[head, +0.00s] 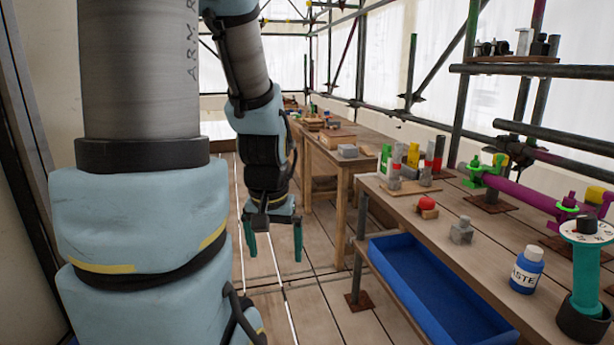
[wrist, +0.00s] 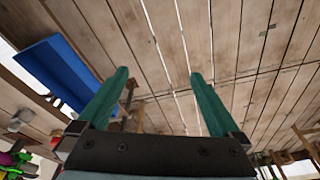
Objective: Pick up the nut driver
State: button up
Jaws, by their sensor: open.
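My gripper (head: 274,243) hangs open and empty over the plank floor, left of the near workbench. Its two teal fingers are spread wide in the wrist view (wrist: 160,85), with only floor boards between them. I cannot pick out the nut driver with certainty in either view. A teal upright object with a white marked disc on top and a dark base (head: 587,275) stands at the near right of the bench. I cannot tell if it is a tool. My gripper is well apart from it.
The near workbench (head: 470,265) bears a blue bottle (head: 526,270), a red-topped block (head: 427,206), a grey block (head: 462,232), several coloured cylinders (head: 412,157) and a purple pipe (head: 520,193). A blue tray (head: 440,290) sits below its top. Another bench (head: 345,158) stands behind.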

aim_at(586, 248)
jog(key=k+l+u, duration=0.1)
jog(key=k+l, duration=0.9)
